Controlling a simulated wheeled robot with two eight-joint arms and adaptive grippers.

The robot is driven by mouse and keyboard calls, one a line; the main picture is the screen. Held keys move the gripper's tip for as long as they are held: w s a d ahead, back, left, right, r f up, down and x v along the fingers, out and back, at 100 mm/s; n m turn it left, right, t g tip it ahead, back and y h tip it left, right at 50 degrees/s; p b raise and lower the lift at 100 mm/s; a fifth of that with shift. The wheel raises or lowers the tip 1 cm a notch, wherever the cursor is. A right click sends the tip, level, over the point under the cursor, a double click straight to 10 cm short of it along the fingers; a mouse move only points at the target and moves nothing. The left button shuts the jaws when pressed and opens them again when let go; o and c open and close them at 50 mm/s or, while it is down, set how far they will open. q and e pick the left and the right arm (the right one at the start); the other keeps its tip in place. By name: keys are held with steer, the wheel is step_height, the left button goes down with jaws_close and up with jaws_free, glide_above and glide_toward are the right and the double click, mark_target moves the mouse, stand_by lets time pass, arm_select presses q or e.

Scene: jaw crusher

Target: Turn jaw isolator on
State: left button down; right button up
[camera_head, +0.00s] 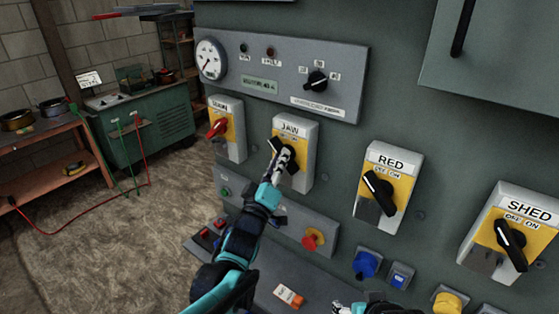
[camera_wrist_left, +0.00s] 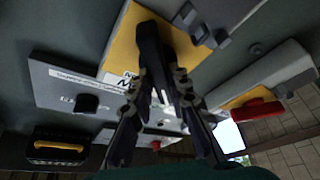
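The jaw isolator (camera_head: 308,172) is a grey and yellow switch box labelled JAW on the panel. Its black handle (camera_head: 276,142) slants from upper left to lower right, like those of RED and SHED. My left gripper (camera_head: 283,158) is at this handle and hides part of it. In the left wrist view the fingers (camera_wrist_left: 160,86) lie on either side of the black handle (camera_wrist_left: 150,45); whether they press on it I cannot tell. My right gripper (camera_head: 348,308) shows only partly at the bottom edge; its opening is not clear.
The main isolator with a red handle (camera_head: 218,128) is left of JAW. The RED isolator (camera_head: 388,188) and SHED isolator (camera_head: 512,235) are to the right. A red emergency button (camera_head: 313,240) is below. A gauge panel (camera_head: 345,75) is above. A green cabinet (camera_head: 150,130) stands at left.

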arm_select(q)
steer(key=shift+m, duration=0.3)
steer(key=shift+w+a+m+g+h+p, duration=0.15)
steer(key=shift+m+g+h, duration=1.25)
steer(key=shift+m, duration=2.75)
steer(key=shift+s+d+m+g+h+p, duration=0.15)
steer(key=shift+m+g+h, duration=1.25)
steer(key=shift+m, duration=2.7)
steer(key=shift+w+a+m+g+h+p, duration=0.2)
steer(key=shift+m+g+h, duration=0.5)
steer(key=shift+m+h, duration=2.4)
steer(key=shift+s+m+y, duration=0.1)
steer(key=shift+m+y, duration=1)
steer(key=shift+m, duration=0.15)
steer(key=c, duration=1.4)
jaws_free()
steer(key=shift+c, duration=0.2)
steer(key=v, duration=1.2)
